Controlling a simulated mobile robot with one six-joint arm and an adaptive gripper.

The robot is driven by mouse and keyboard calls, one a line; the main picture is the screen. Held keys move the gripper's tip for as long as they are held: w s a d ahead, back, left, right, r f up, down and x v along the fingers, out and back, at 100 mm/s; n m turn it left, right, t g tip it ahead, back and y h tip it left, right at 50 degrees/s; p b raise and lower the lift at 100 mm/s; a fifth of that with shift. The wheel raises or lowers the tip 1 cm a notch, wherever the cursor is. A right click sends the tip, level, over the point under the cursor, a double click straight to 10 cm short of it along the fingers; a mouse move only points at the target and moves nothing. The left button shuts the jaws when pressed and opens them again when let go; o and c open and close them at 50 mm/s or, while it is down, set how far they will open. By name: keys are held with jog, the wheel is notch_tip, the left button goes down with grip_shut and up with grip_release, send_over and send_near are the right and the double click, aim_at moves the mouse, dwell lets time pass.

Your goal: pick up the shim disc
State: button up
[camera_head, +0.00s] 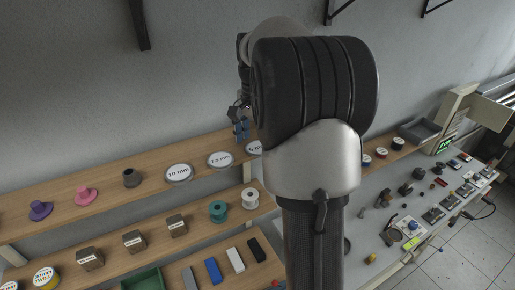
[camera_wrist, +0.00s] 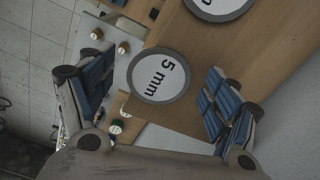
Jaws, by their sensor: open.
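Several round white-faced shim discs with dark rims lie flat on the upper wooden shelf. In the head view the 10 mm disc (camera_head: 179,174) and the 7.5 mm disc (camera_head: 220,160) show whole; the 5 mm disc (camera_head: 253,148) is partly hidden by my arm. In the wrist view the 5 mm disc (camera_wrist: 158,76) appears between the blue-padded fingers of my gripper (camera_wrist: 156,84), which is open and empty. My gripper (camera_head: 242,130) also shows in the head view, above the shelf near this disc. I cannot tell its exact height above the disc.
Another disc (camera_wrist: 220,5) is cut off at the wrist view's top edge. A lower shelf holds blocks and rings. A grey wall (camera_head: 90,90) stands close behind.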

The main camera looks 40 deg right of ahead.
aim_at(256, 149)
jog(key=c, duration=1.1)
jog(key=shift+r, duration=0.1)
jog(key=shift+s+r, duration=0.1)
jog(key=shift+r, duration=0.4)
notch_tip(256, 149, up, 7)
jog(key=shift+f, duration=0.15)
jog(key=shift+s+a+f+b, duration=0.1)
jog(key=shift+s+a+b, duration=0.75)
jog(key=shift+s, duration=2.35)
jog(key=shift+s+a+f+b, duration=0.1)
jog(key=shift+s+a+b, duration=0.7)
jog(key=shift+s, duration=2.45)
jog(key=shift+s+a+b, duration=0.7)
jog(key=shift+s+b, duration=0.25)
jog(key=shift+s, duration=2.25)
